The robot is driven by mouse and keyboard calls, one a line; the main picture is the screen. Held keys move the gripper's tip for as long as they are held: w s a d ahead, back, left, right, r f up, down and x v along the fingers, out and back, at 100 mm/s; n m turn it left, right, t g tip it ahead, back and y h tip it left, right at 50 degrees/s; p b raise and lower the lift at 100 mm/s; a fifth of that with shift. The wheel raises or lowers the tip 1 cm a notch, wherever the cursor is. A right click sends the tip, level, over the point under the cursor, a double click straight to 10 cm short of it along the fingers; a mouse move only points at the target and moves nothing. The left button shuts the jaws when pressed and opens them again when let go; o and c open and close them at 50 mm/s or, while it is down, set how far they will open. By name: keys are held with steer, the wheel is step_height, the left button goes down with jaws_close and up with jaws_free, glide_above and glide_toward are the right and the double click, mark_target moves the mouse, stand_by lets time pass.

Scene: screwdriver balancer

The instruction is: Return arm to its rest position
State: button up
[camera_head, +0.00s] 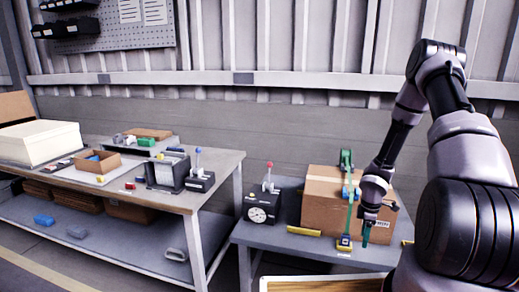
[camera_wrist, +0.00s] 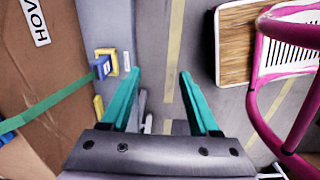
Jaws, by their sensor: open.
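My arm (camera_head: 465,140) comes in from the right of the head view, bends at a high elbow and slopes down to the left. My gripper (camera_head: 372,228) hangs in front of the cardboard box (camera_head: 320,207) on the small grey table. In the wrist view my gripper (camera_wrist: 158,75) shows two teal fingers spread apart with nothing between them. The box (camera_wrist: 70,45) fills the left of the wrist view, with a green strap (camera_wrist: 60,103) across it. Whether a finger touches the box cannot be told.
A black gauge device (camera_head: 262,207) with a red-tipped lever stands left of the box. A larger workbench (camera_head: 220,165) holds trays and parts. A wooden-topped piece (camera_head: 320,284) is in front, also in the wrist view (camera_wrist: 235,45), near a pink tubular frame (camera_wrist: 255,100).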

step_height(320, 180, up, 34)
steer(key=m+t+h, duration=0.3)
steer(key=m, duration=0.7)
steer(key=s+a+r+m+t+y, duration=0.2)
steer(key=s+a+r+m, duration=0.2)
steer(key=s+a+r, duration=0.3)
steer(key=s+a+r+m+t+y, duration=0.1)
steer(key=s+a+r+m+y, duration=0.2)
steer(key=s+a+r, duration=0.4)
steer(key=s+r+m, duration=0.1)
steer(key=s+r, duration=0.4)
steer(key=s, duration=0.1)
steer(key=shift+s+m+t+y, duration=0.25)
steer(key=shift+m+t+y, duration=0.05)
steer(key=shift+t, duration=0.1)
